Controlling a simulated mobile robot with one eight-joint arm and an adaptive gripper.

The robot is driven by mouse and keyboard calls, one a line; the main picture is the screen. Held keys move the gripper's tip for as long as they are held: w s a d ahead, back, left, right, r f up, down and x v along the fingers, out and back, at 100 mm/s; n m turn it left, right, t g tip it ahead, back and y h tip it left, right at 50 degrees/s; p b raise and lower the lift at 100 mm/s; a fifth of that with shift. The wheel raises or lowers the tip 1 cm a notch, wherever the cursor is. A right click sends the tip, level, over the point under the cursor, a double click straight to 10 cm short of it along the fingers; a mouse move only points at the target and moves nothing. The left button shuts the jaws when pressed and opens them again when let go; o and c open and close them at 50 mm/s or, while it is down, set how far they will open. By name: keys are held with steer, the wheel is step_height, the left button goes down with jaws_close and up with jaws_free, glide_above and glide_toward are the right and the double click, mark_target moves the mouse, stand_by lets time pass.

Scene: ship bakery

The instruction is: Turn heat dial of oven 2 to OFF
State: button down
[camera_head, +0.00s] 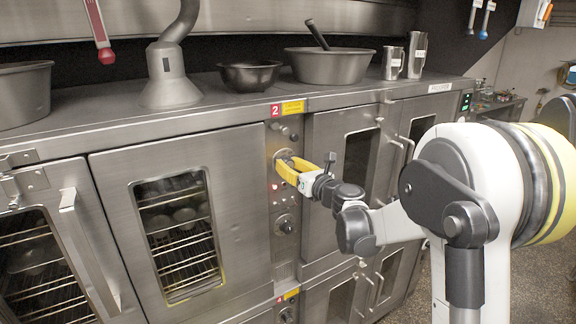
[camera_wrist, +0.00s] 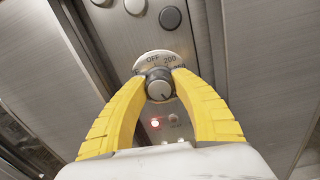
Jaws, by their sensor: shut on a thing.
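The heat dial (camera_wrist: 159,84) is a round grey knob in front of a pale scale plate (camera_wrist: 152,60), on a metal control strip. The plate reads OFF at upper left, 200 at upper right and a partly hidden number further right. A light line on the knob seems to point to the lower right, away from OFF. My gripper (camera_wrist: 160,82) has its yellow fingers shut on the knob from both sides. In the head view my gripper (camera_head: 283,163) reaches the strip below a red "2" label (camera_head: 275,111) and hides most of the dial.
Below the dial are a lit red lamp (camera_wrist: 155,123) and an unlit one (camera_wrist: 174,119). A black button (camera_wrist: 170,17) sits above. Another dial (camera_head: 285,223) is lower on the strip. Oven doors (camera_head: 180,220) flank it. Bowls (camera_head: 329,65) stand on the top.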

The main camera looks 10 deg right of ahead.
steer(key=shift+n, duration=0.3)
steer(key=n+b, duration=0.2)
steer(key=n, duration=0.1)
steer(key=shift+f+n, duration=0.1)
steer(key=shift+n, duration=0.3)
steer(key=n+b, duration=0.1)
steer(key=n, duration=0.3)
steer(key=shift+b, duration=0.3)
steer(key=n+b, duration=0.1)
steer(key=n, duration=0.3)
steer(key=shift+n, duration=0.4)
steer(key=n+b, duration=0.1)
steer(key=n, duration=0.2)
steer(key=shift+h, duration=0.4)
steer(key=n+b, duration=0.1)
steer(key=n, duration=0.6)
steer(key=shift+a, duration=0.1)
steer(key=n, duration=0.4)
steer(key=shift+b, duration=0.35)
steer(key=shift+n, duration=1.8)
